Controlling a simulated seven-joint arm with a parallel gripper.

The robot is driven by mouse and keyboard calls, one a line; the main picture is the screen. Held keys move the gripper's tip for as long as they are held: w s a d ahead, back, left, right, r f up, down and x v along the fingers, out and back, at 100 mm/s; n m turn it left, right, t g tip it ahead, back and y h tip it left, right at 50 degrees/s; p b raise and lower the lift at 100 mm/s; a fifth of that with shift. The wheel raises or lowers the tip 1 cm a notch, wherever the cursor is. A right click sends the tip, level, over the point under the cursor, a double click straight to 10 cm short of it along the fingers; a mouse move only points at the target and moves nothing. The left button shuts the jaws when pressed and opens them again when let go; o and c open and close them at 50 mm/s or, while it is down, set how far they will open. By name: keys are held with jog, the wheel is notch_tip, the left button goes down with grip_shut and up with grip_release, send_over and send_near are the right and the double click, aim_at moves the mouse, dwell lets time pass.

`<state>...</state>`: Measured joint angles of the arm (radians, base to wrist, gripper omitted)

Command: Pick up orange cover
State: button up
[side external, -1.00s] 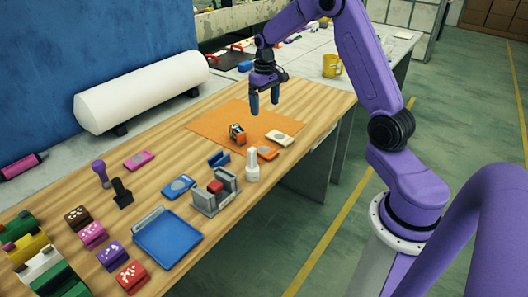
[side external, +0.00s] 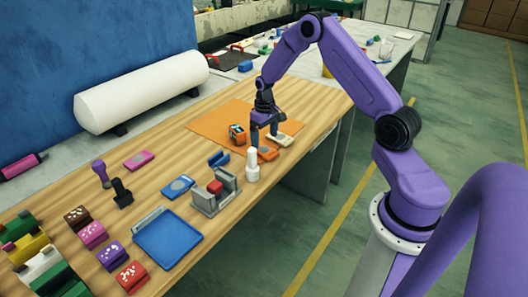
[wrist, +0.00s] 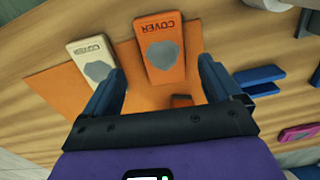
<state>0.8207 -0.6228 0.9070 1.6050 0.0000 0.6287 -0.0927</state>
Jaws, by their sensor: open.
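The orange cover (side external: 268,154) lies flat on the wooden table, by the near edge of the orange sheet (side external: 205,122). In the wrist view, the orange cover (wrist: 180,72) shows its "COVER" lettering and a grey patch. My gripper (side external: 265,139) points down just above and behind it in the side view. In the wrist view, the fingers of my gripper (wrist: 162,67) are apart and empty, with the cover ahead and between their lines. A cream cover (side external: 284,141) lies beside it; this cream cover (wrist: 90,56) is near the left finger in the wrist view.
A white bottle (side external: 252,167) stands close to the orange cover. An orange and dark block (side external: 237,134) sits on the sheet near my gripper. A blue bracket (side external: 218,159), a grey fixture (side external: 213,200) and a blue tray (side external: 168,238) stand further left.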

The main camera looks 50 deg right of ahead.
aim_at(264, 149)
jog(key=f, duration=0.4)
jog(key=shift+a+f, duration=0.2)
jog(key=shift+a, duration=0.05)
jog(key=c, duration=1.2)
jog(key=shift+r, duration=0.2)
